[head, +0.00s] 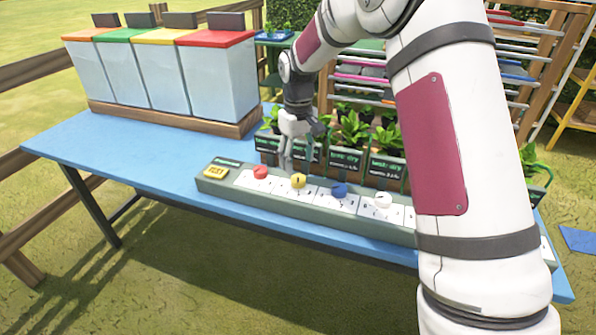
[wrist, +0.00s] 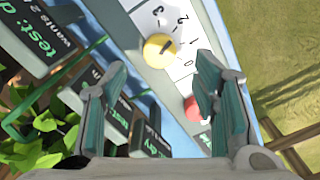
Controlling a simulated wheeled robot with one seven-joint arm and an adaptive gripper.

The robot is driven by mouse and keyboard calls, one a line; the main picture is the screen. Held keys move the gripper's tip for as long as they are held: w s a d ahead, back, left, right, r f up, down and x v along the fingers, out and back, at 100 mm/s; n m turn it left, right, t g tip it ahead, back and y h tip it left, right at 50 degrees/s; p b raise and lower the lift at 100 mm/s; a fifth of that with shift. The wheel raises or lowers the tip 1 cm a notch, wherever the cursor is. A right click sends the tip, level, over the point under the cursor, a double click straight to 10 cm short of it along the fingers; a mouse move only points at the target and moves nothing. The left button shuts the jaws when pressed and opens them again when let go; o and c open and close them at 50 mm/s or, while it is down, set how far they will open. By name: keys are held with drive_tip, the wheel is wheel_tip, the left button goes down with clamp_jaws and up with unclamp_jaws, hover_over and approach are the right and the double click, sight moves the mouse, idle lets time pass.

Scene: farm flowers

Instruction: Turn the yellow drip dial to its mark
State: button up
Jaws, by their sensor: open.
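The yellow drip dial (head: 298,181) is a round knob on the long grey-green panel (head: 243,193) on the blue table. In the wrist view the yellow dial (wrist: 160,50) shows a dark pointer line, with the printed numbers 0, 1, 2 and 3 around it on a white plate. My gripper (head: 286,165) is above and behind the panel, near the red and yellow dials, apart from both. Its two fingers (wrist: 160,98) are spread wide with nothing between them. The yellow dial lies beyond the fingertips in the wrist view.
A red dial (head: 260,172), a blue dial (head: 339,190) and a white dial (head: 383,200) share the panel. Potted plants (head: 352,135) with dark signs stand behind it. Bins with coloured lids (head: 215,75) stand at the back left. The table's left front (head: 130,160) is clear.

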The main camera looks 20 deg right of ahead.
sight(298, 178)
wheel_tip(298, 178, up, 6)
idle(0.4)
drive_tip(key=shift+r, duration=0.1)
drive_tip(key=s+r+m+t+p, duration=0.2)
drive_tip(key=s+r+p, duration=0.2)
drive_tip(key=s+r, duration=1.3)
drive_tip(key=s+m+t+p, duration=0.2)
drive_tip(key=s+p, duration=0.1)
drive_tip(key=s, duration=2.1)
drive_tip(key=shift+s+d+r+p, duration=0.2)
drive_tip(key=shift+r+p, duration=0.1)
drive_tip(key=shift+p, duration=0.05)
